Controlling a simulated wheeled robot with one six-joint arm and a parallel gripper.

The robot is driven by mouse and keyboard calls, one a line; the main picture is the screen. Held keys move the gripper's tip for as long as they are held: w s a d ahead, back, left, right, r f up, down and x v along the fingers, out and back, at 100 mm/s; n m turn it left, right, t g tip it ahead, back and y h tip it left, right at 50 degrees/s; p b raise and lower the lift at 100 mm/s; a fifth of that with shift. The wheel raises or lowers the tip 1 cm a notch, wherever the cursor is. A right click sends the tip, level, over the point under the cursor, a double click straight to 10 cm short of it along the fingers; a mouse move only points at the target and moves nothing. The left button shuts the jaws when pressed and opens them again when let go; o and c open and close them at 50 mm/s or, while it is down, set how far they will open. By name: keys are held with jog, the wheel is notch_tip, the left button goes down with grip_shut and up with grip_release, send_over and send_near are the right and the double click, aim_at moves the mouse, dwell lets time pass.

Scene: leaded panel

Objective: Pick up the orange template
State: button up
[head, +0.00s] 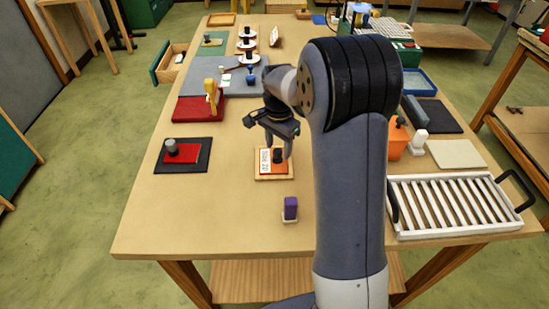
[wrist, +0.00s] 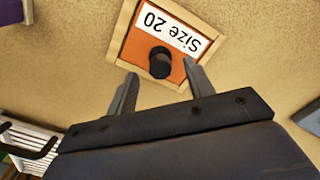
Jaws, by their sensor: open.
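The orange template (head: 285,168) lies in a shallow wooden frame (head: 273,178) near the middle of the table. It has a black knob (head: 278,156) and a white label; in the wrist view the label on the orange template (wrist: 136,52) reads "Size 20" upside down. My gripper (head: 276,150) is above the template, pointing down. In the wrist view my gripper (wrist: 162,78) has its two fingers apart, one on each side of the black knob (wrist: 160,64), with nothing held. I cannot tell how far above the knob the fingertips are.
A purple block (head: 290,208) stands in front of the frame. A red piece on a black mat (head: 203,164) lies to the left. The table's front left is clear.

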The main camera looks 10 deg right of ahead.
aim_at(278, 151)
notch_tip(278, 151, down, 3)
jog(key=shift+a+f, duration=0.1)
jog(key=shift+c, duration=0.2)
jog(key=c, duration=1)
notch_tip(278, 151, up, 10)
jog(key=shift+r+b, duration=0.1)
jog(key=shift+b, duration=0.25)
jog(key=shift+c, duration=0.2)
jog(key=o, duration=0.4)
jog(key=c, duration=0.3)
